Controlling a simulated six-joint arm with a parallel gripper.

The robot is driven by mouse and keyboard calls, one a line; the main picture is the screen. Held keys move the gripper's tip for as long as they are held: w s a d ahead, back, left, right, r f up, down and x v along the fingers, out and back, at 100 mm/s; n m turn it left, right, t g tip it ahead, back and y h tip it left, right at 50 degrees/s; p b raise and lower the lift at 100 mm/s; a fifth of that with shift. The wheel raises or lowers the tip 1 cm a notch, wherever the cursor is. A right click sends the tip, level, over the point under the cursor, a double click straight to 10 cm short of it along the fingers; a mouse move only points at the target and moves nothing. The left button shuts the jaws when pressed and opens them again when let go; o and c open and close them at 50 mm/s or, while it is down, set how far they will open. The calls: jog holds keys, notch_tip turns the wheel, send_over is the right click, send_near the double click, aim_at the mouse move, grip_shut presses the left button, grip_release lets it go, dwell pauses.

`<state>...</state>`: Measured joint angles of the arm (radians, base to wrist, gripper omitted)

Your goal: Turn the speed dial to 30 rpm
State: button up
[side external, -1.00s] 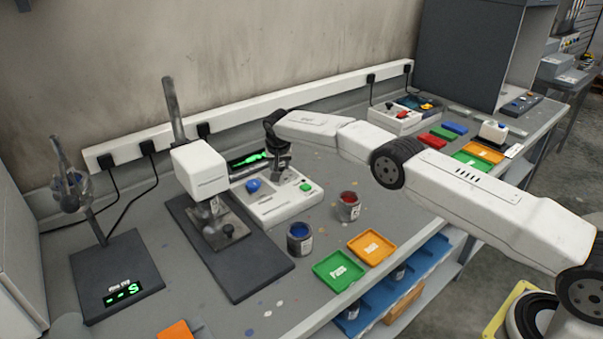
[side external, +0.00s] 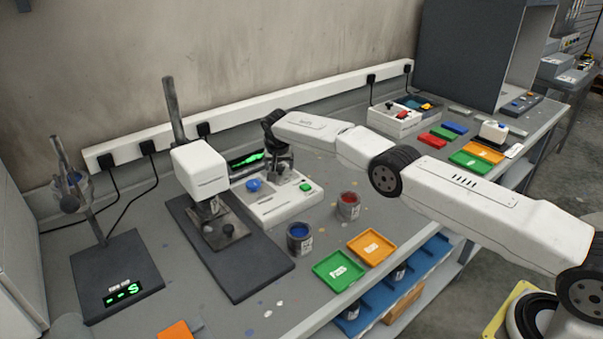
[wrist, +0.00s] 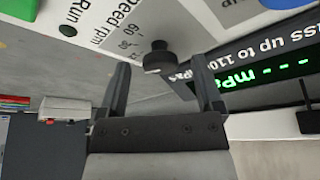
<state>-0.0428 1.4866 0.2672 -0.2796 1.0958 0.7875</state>
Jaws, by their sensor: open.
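The speed dial (wrist: 157,57) is a small black knob on the white control panel, beside a printed rpm scale (wrist: 122,35) with numbers including 60 and 30. The wrist view is upside down. My gripper (wrist: 160,66) is open, with one finger on each side of the dial, and I see gaps between fingers and knob. I cannot tell the dial's exact setting. In the side view my gripper (side external: 283,172) hangs over the white control box (side external: 285,208) and hides the dial.
The box carries a blue button (side external: 254,185) and a green button (side external: 305,187). A green-lit display (wrist: 268,76) stands behind. The viscometer head (side external: 199,168) is to the left. Blue (side external: 300,239) and red (side external: 348,206) paint cans stand in front.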

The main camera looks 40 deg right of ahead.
jog(key=shift+a+r, duration=0.1)
jog(key=shift+r, duration=0.3)
jog(key=v, duration=0.7)
dwell(0.5)
jog(key=shift+s, duration=0.15)
